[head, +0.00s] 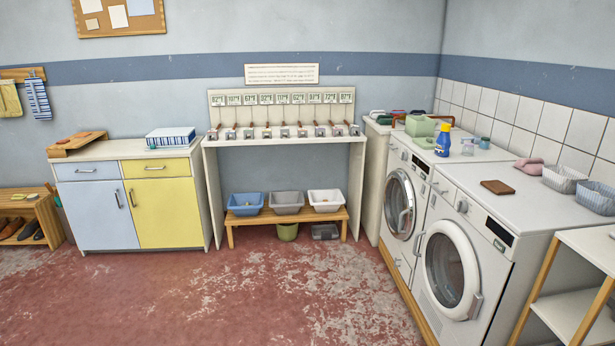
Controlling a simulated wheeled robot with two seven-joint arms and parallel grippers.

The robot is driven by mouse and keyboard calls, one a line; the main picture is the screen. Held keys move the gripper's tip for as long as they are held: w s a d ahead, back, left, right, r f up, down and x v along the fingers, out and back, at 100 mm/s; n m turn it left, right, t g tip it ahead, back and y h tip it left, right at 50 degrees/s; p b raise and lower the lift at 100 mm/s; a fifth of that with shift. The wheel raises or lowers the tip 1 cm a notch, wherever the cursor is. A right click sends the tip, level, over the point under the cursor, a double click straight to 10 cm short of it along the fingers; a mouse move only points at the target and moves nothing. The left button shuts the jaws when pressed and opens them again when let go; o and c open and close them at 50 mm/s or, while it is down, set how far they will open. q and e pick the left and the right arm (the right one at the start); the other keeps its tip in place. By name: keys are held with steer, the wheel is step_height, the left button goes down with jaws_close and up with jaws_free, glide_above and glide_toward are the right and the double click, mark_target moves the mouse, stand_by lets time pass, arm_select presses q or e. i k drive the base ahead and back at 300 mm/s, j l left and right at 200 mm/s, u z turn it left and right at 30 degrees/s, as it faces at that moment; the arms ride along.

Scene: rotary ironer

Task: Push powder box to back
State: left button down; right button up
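No box here carries a readable powder label, so I cannot tell for certain which one is the powder box. A pale green box (420,126) stands at the back of the far washing machine (407,164), close to the tiled wall. A blue bottle (443,140) with a yellow cap stands in front of it to the right. A flat white and blue box (170,138) lies on the low cabinet (123,150) at the left. Neither of my grippers is in view, and nothing touches these boxes.
A white shelf (575,290) stands front right. A bench (288,217) holds three basins. The red floor is open.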

mark_target(422, 126)
steer(key=i+z, duration=0.2)
steer(key=i, duration=0.45)
steer(key=i+z, duration=0.15)
steer(key=i, duration=0.45)
steer(key=i+j+z, duration=0.2)
steer(key=i, duration=0.4)
